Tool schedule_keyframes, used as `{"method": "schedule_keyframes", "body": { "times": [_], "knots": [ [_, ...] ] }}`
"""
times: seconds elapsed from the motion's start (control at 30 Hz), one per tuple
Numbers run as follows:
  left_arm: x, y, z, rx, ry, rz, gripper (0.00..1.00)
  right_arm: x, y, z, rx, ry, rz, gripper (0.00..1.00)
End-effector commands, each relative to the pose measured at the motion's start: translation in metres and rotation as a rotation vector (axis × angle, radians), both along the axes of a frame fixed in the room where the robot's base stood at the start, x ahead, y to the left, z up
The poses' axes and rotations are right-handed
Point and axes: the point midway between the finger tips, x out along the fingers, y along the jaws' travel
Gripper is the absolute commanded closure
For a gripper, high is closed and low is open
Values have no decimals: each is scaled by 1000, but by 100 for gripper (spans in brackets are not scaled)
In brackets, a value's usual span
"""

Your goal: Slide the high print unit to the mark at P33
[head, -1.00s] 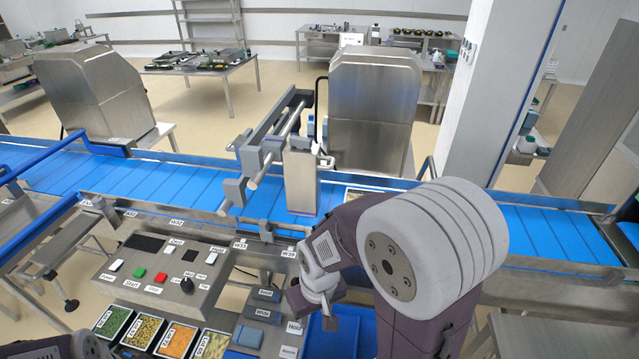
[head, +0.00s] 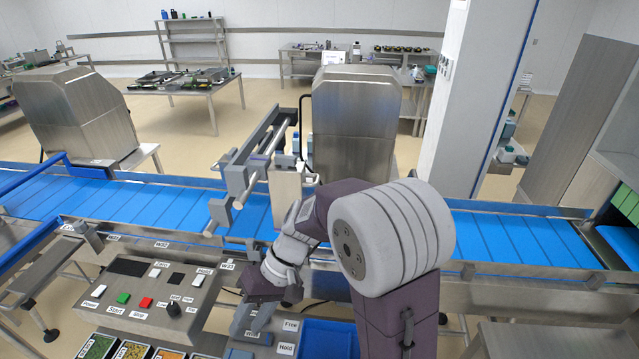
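The high print unit (head: 286,192) is an upright metal box on the rails over the blue conveyor. Its lower right part is hidden behind my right arm. My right gripper (head: 252,318) points down over the front panel, nearer to me than the print unit and apart from it. Its two grey fingers look spread, with nothing seen between them. A label W33 (head: 228,266) shows on the machine's front edge, left of my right wrist. I cannot make out a mark reading P33. My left gripper is not in view.
The blue conveyor (head: 130,202) runs across the scene. Rails (head: 262,150) reach back from it beside a steel hood (head: 352,120). A control panel (head: 150,292) with buttons stands at front left, with food bins (head: 97,347) below it. A blue tray (head: 328,338) lies at lower right.

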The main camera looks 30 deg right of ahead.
Motion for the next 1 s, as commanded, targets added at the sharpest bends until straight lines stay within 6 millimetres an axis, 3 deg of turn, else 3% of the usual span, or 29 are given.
{"method": "schedule_keyframes", "body": {
  "times": [0.07,0.13,0.17,0.23,0.3,0.4,0.5,0.6,0.77,1.0],
  "knots": [
    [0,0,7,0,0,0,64,57,-10,42,213,-67,-135,66],
    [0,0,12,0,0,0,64,113,-45,84,401,-182,-278,66],
    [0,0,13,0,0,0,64,133,-69,100,467,-238,-344,66],
    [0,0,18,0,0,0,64,169,-140,131,581,-371,-508,66],
    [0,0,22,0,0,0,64,181,-217,143,635,-462,-678,66],
    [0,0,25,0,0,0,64,169,-297,131,632,-507,-853,66],
    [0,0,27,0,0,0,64,150,-337,118,627,-509,-954,66],
    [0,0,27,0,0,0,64,141,-353,117,621,-517,-991,66],
    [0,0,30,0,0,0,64,144,-351,117,621,-516,-993,66],
    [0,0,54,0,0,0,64,184,-329,111,622,-511,-991,66]
  ]
}}
